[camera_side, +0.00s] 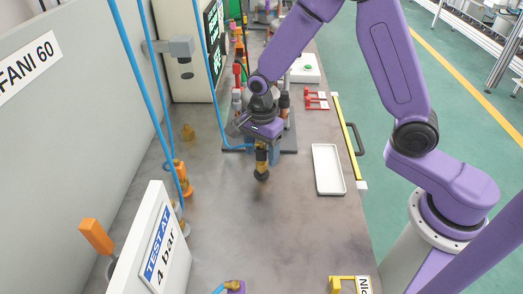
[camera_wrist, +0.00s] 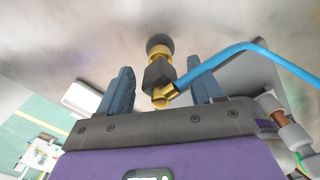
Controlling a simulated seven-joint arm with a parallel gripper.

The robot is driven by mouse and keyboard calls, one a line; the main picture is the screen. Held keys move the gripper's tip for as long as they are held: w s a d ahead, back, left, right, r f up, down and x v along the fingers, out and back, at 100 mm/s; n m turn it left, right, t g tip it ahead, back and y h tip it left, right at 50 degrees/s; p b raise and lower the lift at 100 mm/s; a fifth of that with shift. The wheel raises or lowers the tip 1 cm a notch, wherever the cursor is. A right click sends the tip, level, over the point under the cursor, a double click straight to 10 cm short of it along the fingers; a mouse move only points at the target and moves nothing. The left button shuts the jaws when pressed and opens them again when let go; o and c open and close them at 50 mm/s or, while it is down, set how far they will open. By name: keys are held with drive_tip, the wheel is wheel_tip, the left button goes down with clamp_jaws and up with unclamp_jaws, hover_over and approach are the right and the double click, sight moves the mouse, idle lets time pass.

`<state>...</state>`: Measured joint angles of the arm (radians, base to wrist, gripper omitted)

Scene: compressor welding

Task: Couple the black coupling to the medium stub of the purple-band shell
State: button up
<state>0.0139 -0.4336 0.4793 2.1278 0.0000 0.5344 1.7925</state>
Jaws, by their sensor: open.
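The black coupling (camera_wrist: 157,74) has brass parts and a brass elbow with a blue hose on it. In the wrist view it lies between the two blue-grey fingers of my gripper (camera_wrist: 160,88), with a visible gap to each finger. My gripper is open. In the side view the coupling (camera_side: 261,155) shows just below my gripper, over the middle of the bench; I cannot tell whether it touches anything underneath. A partly hidden fixture with grey and copper stubs (camera_side: 285,101) stands behind my gripper. I cannot make out a purple band or tell which stub is medium.
Blue hoses (camera_side: 142,75) hang at the left. A white tray (camera_side: 328,169) lies right of my gripper. A "TEST AT 4 bar" panel (camera_side: 157,248) stands front left, and a yellow bracket (camera_side: 345,284) front right. The bench front is mostly clear.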

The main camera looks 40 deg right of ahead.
drive_tip(key=shift+f, duration=0.1)
clamp_jaws()
idle(0.5)
drive_tip(key=shift+r, duration=0.4)
drive_tip(key=shift+r, duration=1.95)
